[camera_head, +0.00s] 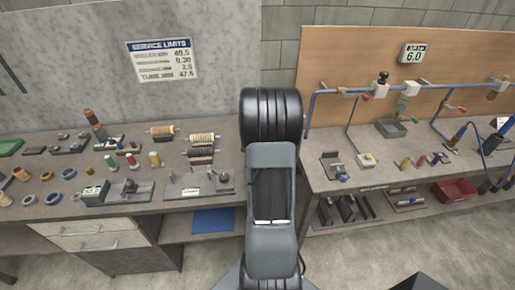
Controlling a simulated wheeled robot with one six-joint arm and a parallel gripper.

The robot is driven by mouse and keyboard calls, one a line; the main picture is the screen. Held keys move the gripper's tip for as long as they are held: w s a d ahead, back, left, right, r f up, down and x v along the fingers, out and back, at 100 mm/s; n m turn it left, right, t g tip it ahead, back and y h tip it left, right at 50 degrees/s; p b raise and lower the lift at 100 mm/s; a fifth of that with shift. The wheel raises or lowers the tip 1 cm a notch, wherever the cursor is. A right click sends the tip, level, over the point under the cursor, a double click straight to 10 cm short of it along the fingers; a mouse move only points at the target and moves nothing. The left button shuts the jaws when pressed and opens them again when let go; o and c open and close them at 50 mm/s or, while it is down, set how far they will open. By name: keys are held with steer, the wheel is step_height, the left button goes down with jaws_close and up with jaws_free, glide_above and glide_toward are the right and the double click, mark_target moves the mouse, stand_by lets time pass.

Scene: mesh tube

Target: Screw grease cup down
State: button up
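I cannot tell for sure which part is the grease cup. On the right bench, a black-knobbed fitting (383,78) stands upright on a white block on the blue pipe. A pale green, cup-like part (402,103) hangs below the pipe to its right, above a small grey tray (391,128). My arm stands in the middle of the view, over the gap between the benches. Two pale tips, which look like my gripper (272,222), show at its lower part, well away from these fittings. Their opening is too small to judge.
The right bench (345,185) also holds a blue pipe frame (350,90), a bracket (333,165), small coloured parts and a red bin (454,190) below. The left bench (140,205) is crowded with spools, rings and fixtures. Open floor (350,255) lies in front.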

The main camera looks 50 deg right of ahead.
stand_by(0.4)
steer(key=o, duration=0.9)
steer(key=b+v, duration=0.2)
steer(key=v, duration=1.1)
steer(key=shift+s+a+r+b, duration=0.1)
steer(key=shift+s+r+b, duration=0.05)
steer(key=shift+r+b, duration=0.2)
